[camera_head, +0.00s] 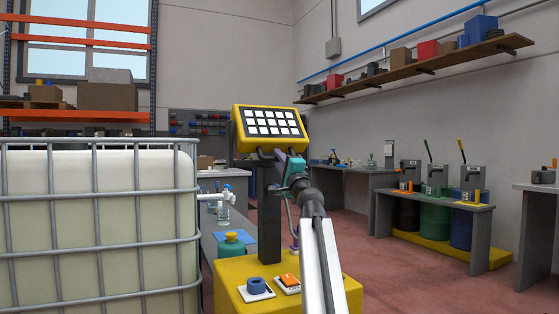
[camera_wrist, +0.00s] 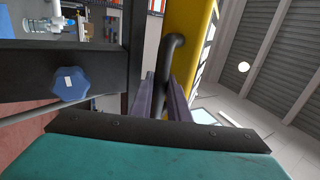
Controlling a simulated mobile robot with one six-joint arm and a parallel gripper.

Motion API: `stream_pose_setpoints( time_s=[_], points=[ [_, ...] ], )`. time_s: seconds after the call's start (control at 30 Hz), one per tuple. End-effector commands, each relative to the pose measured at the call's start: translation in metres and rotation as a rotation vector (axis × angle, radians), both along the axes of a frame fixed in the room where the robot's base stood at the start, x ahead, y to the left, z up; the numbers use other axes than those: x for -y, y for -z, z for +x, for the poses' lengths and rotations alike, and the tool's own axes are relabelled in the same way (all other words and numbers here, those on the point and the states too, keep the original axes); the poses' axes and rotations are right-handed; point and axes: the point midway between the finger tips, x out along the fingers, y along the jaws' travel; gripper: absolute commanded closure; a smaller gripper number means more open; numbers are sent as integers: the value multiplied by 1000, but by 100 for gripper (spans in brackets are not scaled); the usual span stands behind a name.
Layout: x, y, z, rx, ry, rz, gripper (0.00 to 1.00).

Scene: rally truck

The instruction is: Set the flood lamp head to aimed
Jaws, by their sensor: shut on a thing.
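The flood lamp head (camera_head: 268,123) is a yellow box with rows of white light squares, on top of a dark post (camera_head: 270,215). Its lit face points towards my head camera and leans slightly. In the wrist view its yellow side (camera_wrist: 187,20) stands upright in the picture, with a dark bent handle (camera_wrist: 174,48) beside it. My gripper (camera_head: 281,158) is at the lamp's lower edge. In the wrist view the purple fingers of my gripper (camera_wrist: 163,80) are closed around the handle; the exact contact is partly hidden. A blue knob (camera_wrist: 70,84) sits on the dark bracket.
The post rises from a yellow base (camera_head: 235,275) carrying a blue ring and an orange switch (camera_head: 288,281). A caged white tank (camera_head: 95,230) stands close on the left. Benches and drums (camera_head: 438,215) are at the right; red floor between is clear.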

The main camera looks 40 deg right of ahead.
Motion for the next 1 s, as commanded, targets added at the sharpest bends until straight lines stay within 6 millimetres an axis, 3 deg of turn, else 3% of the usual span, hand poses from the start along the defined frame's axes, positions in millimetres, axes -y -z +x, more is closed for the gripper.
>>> stream_pose_setpoints(
  time_s=[0.27, 0.3, 0.4, 1.0],
  points=[
    [2, 0, 0, 0, 4, 2, 100],
    [2, 0, 0, 0, 4, 2, 83],
    [1, 0, 1, 0, 3, 1, 66],
    [-4, 5, -10, 0, -1, 0, 66]
  ],
)
